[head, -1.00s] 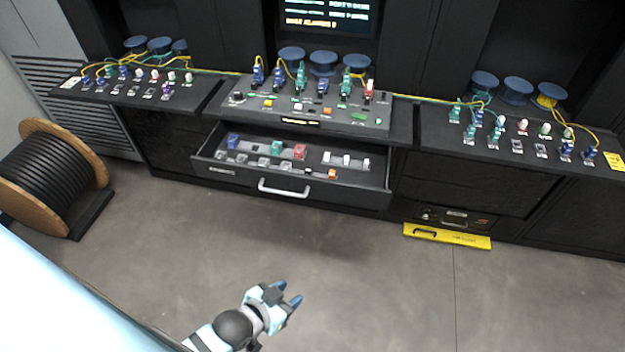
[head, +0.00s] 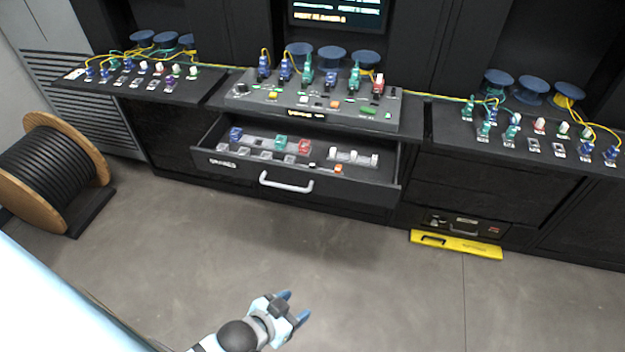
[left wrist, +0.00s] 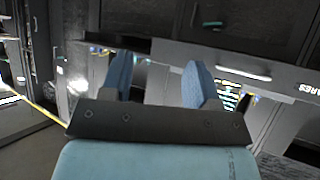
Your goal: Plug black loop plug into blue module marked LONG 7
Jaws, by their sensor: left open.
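My left gripper (head: 294,307) is open and empty, low over the floor in front of the open drawer. Its two blue fingers (left wrist: 160,85) stand apart in the left wrist view with nothing between them. In the drawer, a small black piece (head: 312,166) lies beside an orange one; I cannot tell whether it is the loop plug. Several blue modules stand on the centre console, one of them at its left end (head: 263,68). Their markings are too small to read, so I cannot tell which is LONG 7. My right gripper is not in view.
The open drawer (head: 215,163) juts out below the centre console (head: 240,100), with its handle (head: 286,183) in front. Side benches with plugs stand left (head: 90,88) and right (head: 450,125). A cable reel (head: 50,180) stands at left. A yellow bar (head: 456,245) lies at right. The floor between is clear.

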